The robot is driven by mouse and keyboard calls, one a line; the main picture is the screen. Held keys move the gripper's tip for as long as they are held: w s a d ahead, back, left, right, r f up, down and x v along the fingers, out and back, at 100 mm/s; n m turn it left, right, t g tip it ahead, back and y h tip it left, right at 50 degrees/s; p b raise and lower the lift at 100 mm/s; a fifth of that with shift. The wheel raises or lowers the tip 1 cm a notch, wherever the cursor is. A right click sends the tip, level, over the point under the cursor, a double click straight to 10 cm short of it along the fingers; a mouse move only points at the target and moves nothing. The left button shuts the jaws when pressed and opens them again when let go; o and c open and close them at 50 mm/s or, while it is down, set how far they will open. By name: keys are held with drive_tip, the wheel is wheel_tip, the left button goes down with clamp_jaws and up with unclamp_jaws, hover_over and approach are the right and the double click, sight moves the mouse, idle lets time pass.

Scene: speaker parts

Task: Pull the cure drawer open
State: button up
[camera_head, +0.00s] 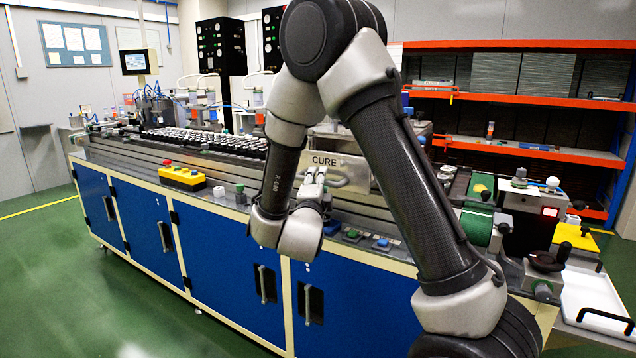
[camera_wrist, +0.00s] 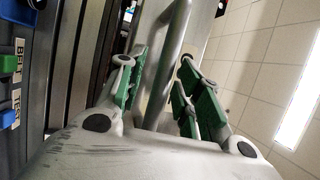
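The cure drawer (camera_head: 352,164) is a grey metal front marked CURE, standing above the bench top behind my arm. Its curved silver handle (camera_head: 343,182) is partly hidden by my gripper (camera_head: 315,176). In the wrist view the handle (camera_wrist: 166,62) runs as a thick bar between the two green-padded fingers of my gripper (camera_wrist: 160,92). The fingers are apart, with gaps visible between the bar and the pads, more clearly on the right. No firm grip on the bar shows. Whether the drawer is fully shut cannot be told, as my arm covers part of it.
The blue-doored bench (camera_head: 225,290) runs across the view. A yellow button box (camera_head: 182,178) sits on its left part, and blue and green buttons (camera_head: 381,244) sit below the drawer. A green roller (camera_head: 477,226) and a white tray (camera_head: 592,298) are at right.

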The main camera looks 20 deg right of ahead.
drive_tip(key=v, duration=1.2)
drive_tip(key=shift+w, duration=0.1)
